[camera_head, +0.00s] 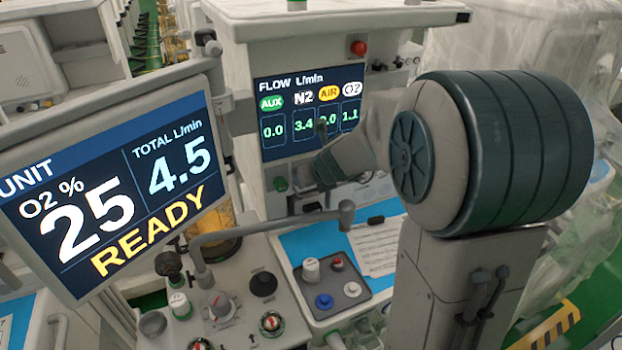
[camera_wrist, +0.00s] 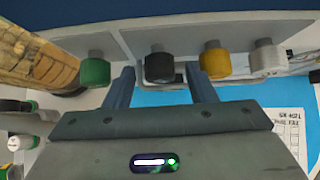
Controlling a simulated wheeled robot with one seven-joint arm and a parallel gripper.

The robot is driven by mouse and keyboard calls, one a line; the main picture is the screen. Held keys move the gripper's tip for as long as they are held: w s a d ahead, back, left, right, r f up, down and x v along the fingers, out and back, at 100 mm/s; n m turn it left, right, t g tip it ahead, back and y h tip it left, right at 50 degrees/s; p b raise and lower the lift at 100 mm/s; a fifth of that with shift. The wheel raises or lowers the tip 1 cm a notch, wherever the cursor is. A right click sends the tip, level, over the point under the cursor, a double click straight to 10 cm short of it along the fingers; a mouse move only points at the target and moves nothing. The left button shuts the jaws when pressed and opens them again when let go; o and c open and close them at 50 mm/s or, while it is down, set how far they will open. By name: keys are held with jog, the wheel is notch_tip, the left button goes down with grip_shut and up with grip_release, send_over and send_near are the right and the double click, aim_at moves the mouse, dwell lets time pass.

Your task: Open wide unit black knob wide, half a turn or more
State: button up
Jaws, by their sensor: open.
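In the wrist view the black knob (camera_wrist: 159,68) sits on the wide unit's front, in a row between a green knob (camera_wrist: 95,73) and a yellow knob (camera_wrist: 215,63). My gripper (camera_wrist: 160,72) is open, with one finger on each side of the black knob. A gap shows between the knob and each finger; I cannot tell how deep the fingertips reach. In the head view the wide unit's flow screen (camera_head: 300,85) reads AUX 0.0, N2 3.4, O2 1.1, with the AIR figure partly covered. My arm hides the black knob there.
A white knob (camera_wrist: 266,58) ends the row at right. The green knob also shows in the head view (camera_head: 281,184). A tilted READY screen (camera_head: 110,190) stands at left. A blue worktop (camera_wrist: 255,96) with a printed sheet (camera_wrist: 290,128) lies below the knobs.

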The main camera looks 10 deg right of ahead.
jog(key=c, duration=1)
jog(key=shift+s+a+n+h+p, duration=0.15)
jog(key=shift+n+h+p, duration=0.15)
jog(key=shift+h+p, duration=0.25)
jog(key=shift+a+f+n+t+h+b, duration=0.15)
jog(key=shift+n+t+h+b, duration=0.45)
jog(key=shift+h, duration=0.5)
jog(key=shift+a+f+n+t+h+b, duration=0.2)
jog(key=shift+n+t+h+b, duration=0.15)
jog(key=shift+n+h, duration=0.65)
jog(key=shift+a+f+n+t+h+b, duration=0.15)
jog(key=shift+n+t+h+b, duration=0.35)
jog(key=shift+h, duration=0.75)
jog(key=shift+r, duration=0.1)
